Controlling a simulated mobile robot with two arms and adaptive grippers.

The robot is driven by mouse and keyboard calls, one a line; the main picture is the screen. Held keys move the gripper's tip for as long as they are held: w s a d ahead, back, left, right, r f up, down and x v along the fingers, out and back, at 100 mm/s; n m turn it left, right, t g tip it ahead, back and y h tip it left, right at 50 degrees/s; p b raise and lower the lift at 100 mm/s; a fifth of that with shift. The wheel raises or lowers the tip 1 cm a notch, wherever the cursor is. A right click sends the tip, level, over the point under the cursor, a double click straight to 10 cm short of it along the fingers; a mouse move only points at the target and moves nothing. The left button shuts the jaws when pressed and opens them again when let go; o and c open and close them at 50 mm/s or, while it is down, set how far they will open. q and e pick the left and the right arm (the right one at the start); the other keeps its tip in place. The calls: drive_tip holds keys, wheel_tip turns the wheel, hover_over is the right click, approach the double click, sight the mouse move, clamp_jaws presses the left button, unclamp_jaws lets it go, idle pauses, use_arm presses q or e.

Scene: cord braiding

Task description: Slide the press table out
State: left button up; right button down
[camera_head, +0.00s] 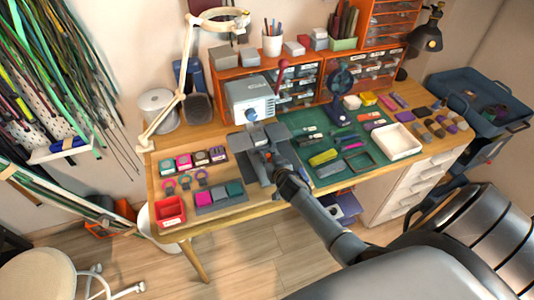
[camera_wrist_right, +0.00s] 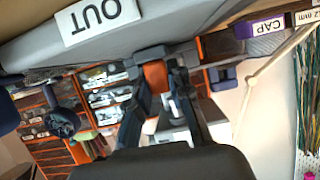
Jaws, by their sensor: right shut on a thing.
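The press (camera_head: 250,90) is a pale grey machine standing at the back middle of the wooden workbench. Its grey press table (camera_head: 240,145) sits low under the head, towards the front edge. My right gripper (camera_head: 268,153) is at the front of the press table and covers part of it. In the right wrist view the fingers (camera_wrist_right: 168,72) are closed at a grey slab (camera_wrist_right: 190,22) with a white "OUT" label. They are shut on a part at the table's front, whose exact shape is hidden. My left gripper is not in view.
A green mat (camera_head: 345,150) with small tools and a white tray (camera_head: 397,141) lies right of the press. A red tray (camera_head: 170,211) and grey holder with coloured blocks (camera_head: 220,200) lie left. A lamp (camera_head: 184,60) arches behind. The floor in front is clear.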

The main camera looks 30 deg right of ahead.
drive_tip(key=s+a, duration=0.1)
drive_tip(key=s, duration=0.2)
drive_tip(key=s+a+p, duration=0.1)
drive_tip(key=s, duration=0.3)
drive_tip(key=s+p, duration=0.1)
drive_tip(key=s, duration=0.3)
drive_tip(key=shift+a, duration=0.4)
drive_tip(key=shift+s, duration=0.3)
drive_tip(key=shift+f, duration=0.1)
drive_tip(key=c, duration=1.3)
unclamp_jaws()
drive_tip(key=shift+o, duration=0.5)
drive_tip(key=v, duration=1.2)
